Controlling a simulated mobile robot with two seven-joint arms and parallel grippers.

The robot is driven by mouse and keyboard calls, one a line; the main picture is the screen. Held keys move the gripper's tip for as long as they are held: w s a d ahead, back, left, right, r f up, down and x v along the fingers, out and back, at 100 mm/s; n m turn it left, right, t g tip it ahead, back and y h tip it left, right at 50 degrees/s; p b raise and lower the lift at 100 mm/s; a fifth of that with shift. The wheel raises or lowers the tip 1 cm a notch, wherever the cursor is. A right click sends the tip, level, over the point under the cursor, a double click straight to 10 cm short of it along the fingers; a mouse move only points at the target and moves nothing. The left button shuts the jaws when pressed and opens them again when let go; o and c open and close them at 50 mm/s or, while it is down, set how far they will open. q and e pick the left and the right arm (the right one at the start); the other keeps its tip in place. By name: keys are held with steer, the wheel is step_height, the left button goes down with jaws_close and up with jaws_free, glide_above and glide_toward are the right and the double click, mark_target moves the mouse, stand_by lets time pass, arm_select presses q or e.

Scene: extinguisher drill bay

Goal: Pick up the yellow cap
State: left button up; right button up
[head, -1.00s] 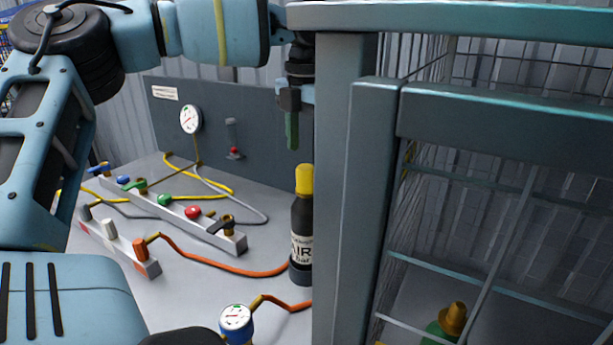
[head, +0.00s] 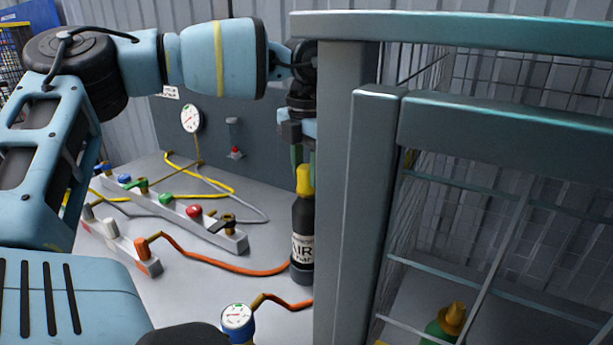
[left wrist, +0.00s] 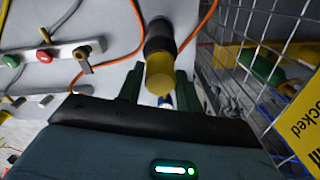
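The yellow cap (head: 305,181) sits on top of an upright dark bottle labelled AIR (head: 302,228) on the grey bench. My left gripper (head: 303,160) points down from above, with its green fingertips at the height of the cap's top. In the left wrist view, the yellow cap (left wrist: 160,74) lies between the two spread green fingers (left wrist: 158,88), with a gap seen on each side. The left gripper is open. The grey cage post hides part of the gripper's right side in the head view. My right gripper does not show.
A grey cage post (head: 345,220) stands close right of the bottle. Inside the cage is a green bottle with an orange-yellow top (head: 452,318). Valve manifolds (head: 185,215), an orange hose (head: 210,260) and a gauge (head: 237,318) occupy the bench to the left.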

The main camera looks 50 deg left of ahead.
mark_target(307, 167)
arm_select(q)
steer(key=c, duration=0.5)
step_height(307, 167, up, 10)
stand_by(0.5)
